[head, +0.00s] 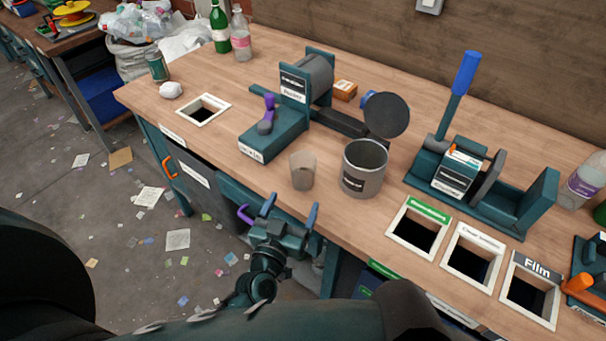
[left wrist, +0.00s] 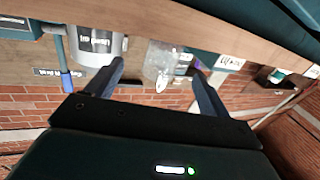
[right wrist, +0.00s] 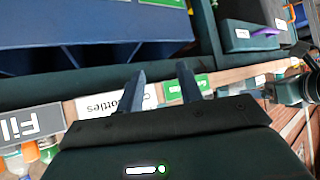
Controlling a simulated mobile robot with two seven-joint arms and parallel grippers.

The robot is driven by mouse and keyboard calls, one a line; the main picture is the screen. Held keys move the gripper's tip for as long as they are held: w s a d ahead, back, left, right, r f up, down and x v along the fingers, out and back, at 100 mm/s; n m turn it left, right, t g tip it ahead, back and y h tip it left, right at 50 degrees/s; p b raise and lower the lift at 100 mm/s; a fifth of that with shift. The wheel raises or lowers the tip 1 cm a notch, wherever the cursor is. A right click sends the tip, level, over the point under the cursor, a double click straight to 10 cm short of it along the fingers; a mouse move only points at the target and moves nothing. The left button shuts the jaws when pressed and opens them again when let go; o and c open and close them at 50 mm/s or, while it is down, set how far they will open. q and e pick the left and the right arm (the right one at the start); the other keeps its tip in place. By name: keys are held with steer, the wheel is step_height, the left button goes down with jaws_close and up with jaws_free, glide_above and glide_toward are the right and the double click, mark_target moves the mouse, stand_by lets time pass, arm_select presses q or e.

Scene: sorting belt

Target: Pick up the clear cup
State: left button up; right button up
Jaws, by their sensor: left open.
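The clear cup (head: 302,171) stands upright near the front edge of the wooden workbench (head: 215,150), just left of a grey metal can. My left gripper (head: 290,208) is open and empty at the bench's front edge, with its fingers pointing at the cup and apart from it. In the left wrist view, which is upside down, the cup (left wrist: 162,62) shows beyond and between the two fingertips. My right gripper (right wrist: 160,80) is open and empty below the bench front, near the bin labels; it does not show in the head view.
The grey metal can (head: 362,180) stands close beside the cup on the right. Framed openings (head: 418,228) lie to the right, before a lever press (head: 460,180). Bottles (head: 220,30) stand at the far left.

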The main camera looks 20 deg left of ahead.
mark_target(303, 183)
arm_select(q)
steer(key=w+b, duration=0.1)
steer(key=w, duration=0.3)
steer(key=shift+w+f, duration=0.1)
steer(key=shift+w, duration=0.2)
steer(key=shift+w+d, duration=0.1)
steer(key=shift+w, duration=0.15)
steer(key=w, duration=0.1)
steer(key=w+b, duration=0.1)
steer(key=w, duration=0.1)
steer(key=w+b, duration=0.1)
steer(key=w, duration=0.1)
steer(key=shift+w+a+r, duration=0.15)
steer(key=shift+a+r, duration=0.1)
steer(key=shift+a, duration=0.05)
steer(key=shift+c, duration=0.3)
steer(key=c, duration=1)
arm_select(e)
steer(key=shift+w+a+t+y, duration=0.4)
steer(key=shift+w+a, duration=0.05)
steer(key=shift+a, duration=0.3)
arm_select(q)
steer(key=shift+r, duration=0.15)
steer(key=shift+c, duration=0.2)
